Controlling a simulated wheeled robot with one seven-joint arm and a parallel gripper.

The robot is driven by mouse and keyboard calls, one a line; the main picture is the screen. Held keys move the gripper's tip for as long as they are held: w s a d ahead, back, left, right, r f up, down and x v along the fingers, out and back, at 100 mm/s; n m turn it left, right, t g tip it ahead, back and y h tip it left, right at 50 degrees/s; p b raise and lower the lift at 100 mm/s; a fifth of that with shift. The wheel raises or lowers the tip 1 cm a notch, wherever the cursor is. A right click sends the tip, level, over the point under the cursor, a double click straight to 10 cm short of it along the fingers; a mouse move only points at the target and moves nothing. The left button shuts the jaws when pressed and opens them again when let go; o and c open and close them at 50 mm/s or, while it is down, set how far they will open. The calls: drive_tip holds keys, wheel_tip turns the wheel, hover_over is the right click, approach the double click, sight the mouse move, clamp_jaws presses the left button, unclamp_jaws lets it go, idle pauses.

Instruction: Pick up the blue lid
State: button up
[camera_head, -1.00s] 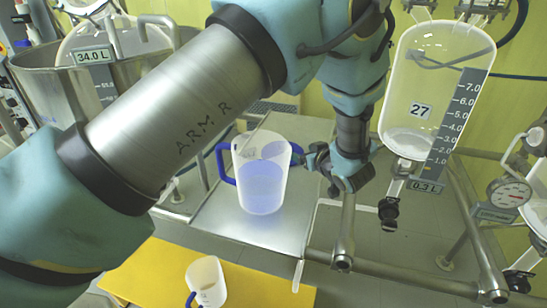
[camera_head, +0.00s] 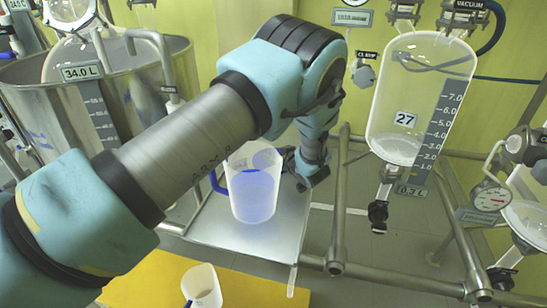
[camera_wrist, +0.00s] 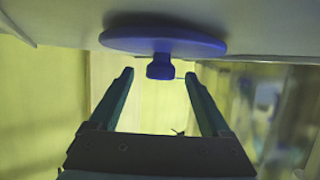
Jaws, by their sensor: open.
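The blue lid (camera_wrist: 185,43), a flat disc with a short knob (camera_wrist: 160,68), shows at the top of the wrist view, against a pale surface. My gripper (camera_wrist: 160,76) is open, with one finger on each side of the knob's line. The fingertips are close to the knob, and nothing is held. I cannot tell whether the knob is between the fingers in depth. In the head view I cannot make out the lid. There my wrist is just right of the translucent jug (camera_head: 252,190) with blue contents, and my fingers are partly hidden.
The jug stands on a metal shelf (camera_head: 215,225). A smaller white jug (camera_head: 202,285) is on a yellow surface (camera_head: 150,275) below. A large metal vessel (camera_head: 150,75) is at left, a glass reactor (camera_head: 420,90) at right. Steel frame pipes (camera_head: 338,215) run beside the shelf.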

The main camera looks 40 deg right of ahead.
drive_tip(key=shift+w, duration=0.15)
clamp_jaws()
idle(0.6)
